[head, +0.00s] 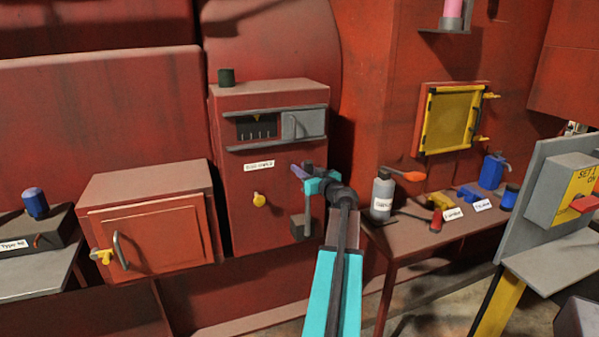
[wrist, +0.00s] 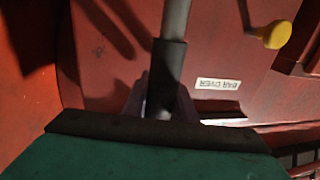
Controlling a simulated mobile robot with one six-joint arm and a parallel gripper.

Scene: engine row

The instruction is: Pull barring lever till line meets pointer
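The barring lever (head: 307,203) stands up from a grey bracket on the red cabinet's right side. In the wrist view it is a grey rod (wrist: 176,18) with a dark grip (wrist: 168,65). My gripper (head: 304,172) is at the lever's top; in the wrist view its pale purple fingers (wrist: 160,100) lie on both sides of the grip and look closed on it. The indicator window (head: 257,128) has a yellow pointer (head: 258,119) at its top and several white marks below. Which mark is the line, and whether it meets the pointer, I cannot tell.
A grey cover (head: 304,124) sits right of the window. The BAR OVER label (head: 259,165) and a yellow knob (head: 259,200) are on the cabinet front. A bench (head: 400,238) at right holds a grey bottle (head: 382,195) close to my arm, and several tools.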

